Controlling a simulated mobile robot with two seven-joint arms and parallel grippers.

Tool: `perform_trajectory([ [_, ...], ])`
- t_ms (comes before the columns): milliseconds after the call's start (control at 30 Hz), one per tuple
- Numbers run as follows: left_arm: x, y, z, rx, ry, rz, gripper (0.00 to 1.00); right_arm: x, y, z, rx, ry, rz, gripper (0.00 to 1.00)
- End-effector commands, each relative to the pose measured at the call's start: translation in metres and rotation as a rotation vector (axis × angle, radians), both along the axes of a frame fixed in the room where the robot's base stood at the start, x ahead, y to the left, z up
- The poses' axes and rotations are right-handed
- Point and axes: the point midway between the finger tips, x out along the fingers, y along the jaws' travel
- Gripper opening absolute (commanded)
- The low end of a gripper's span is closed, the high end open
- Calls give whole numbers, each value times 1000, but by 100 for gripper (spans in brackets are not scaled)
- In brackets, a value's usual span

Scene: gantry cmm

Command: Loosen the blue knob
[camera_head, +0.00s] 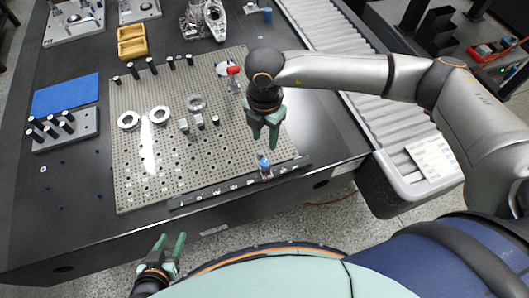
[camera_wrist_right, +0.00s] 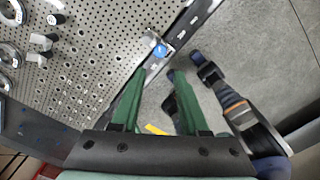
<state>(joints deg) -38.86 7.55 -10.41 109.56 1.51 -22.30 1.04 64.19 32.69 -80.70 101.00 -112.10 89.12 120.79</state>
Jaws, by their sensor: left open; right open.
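The blue knob (camera_head: 263,163) sits on a small metal fitting at the front right edge of the perforated plate (camera_head: 222,180). In the right wrist view the blue knob (camera_wrist_right: 160,51) shows just beyond the fingertips. My right gripper (camera_head: 265,143) is open, points down and is empty, a short way behind and above the knob in the head view. Its green fingers (camera_wrist_right: 157,75) are spread apart in the wrist view, and neither visibly touches the knob. My left gripper (camera_head: 170,238) is open and empty in front of the table's near edge.
Rings, small blocks and black-topped pins stand on the plate. A dark rail (camera_head: 225,190) runs along its front edge. A red-handled clamp (camera_head: 233,71) stands at the back right. A roller conveyor (camera_head: 378,105) lies right of the table, under my right arm.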

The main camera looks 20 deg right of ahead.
Motion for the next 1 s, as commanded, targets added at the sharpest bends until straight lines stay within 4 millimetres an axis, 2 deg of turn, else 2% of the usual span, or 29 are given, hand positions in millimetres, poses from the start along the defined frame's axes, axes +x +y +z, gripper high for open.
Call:
perform_trajectory([
  [300,-1,-1,5,-1,4,0,50,-1,0,-64,-3,4,3,44],
  [500,-1,-1,5,-1,5,-1,50,-1,0,-96,-2,2,3,44],
  [700,-1,-1,5,-1,5,-1,50,0,0,-110,-1,1,4,44],
  [967,-1,-1,6,-2,5,-2,50,0,0,-111,-1,1,4,44],
  [1000,-1,-2,6,-2,5,-2,50,0,0,-111,-1,1,4,42],
])
